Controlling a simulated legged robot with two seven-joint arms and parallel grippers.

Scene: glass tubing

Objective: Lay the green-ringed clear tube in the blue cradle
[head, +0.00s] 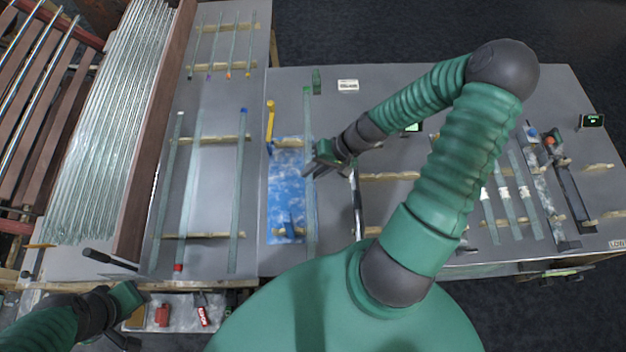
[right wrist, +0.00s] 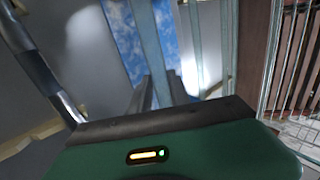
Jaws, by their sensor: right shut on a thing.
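The clear tube (head: 309,215), with a green ring near its far end, lies lengthwise along the right edge of a mottled blue panel. My right gripper (head: 313,165) is shut on it around mid-length. In the right wrist view the tube (right wrist: 149,40) runs between the two dark fingers (right wrist: 158,92), with blue behind it. The blue cradle seems to be the blue panel (head: 283,188) with small rests at its ends, just left of the tube. I cannot tell whether the tube touches it. My left gripper (head: 125,312) is at the lower left, away from the tube; its jaw state is unclear.
A yellow upright piece (head: 270,120) stands at the panel's far left corner. Other tubes lie on wooden rests (head: 208,140) to the left. A slanted rack of glass tubes (head: 105,120) stands farther left. More tubes (head: 507,195) lie at the right.

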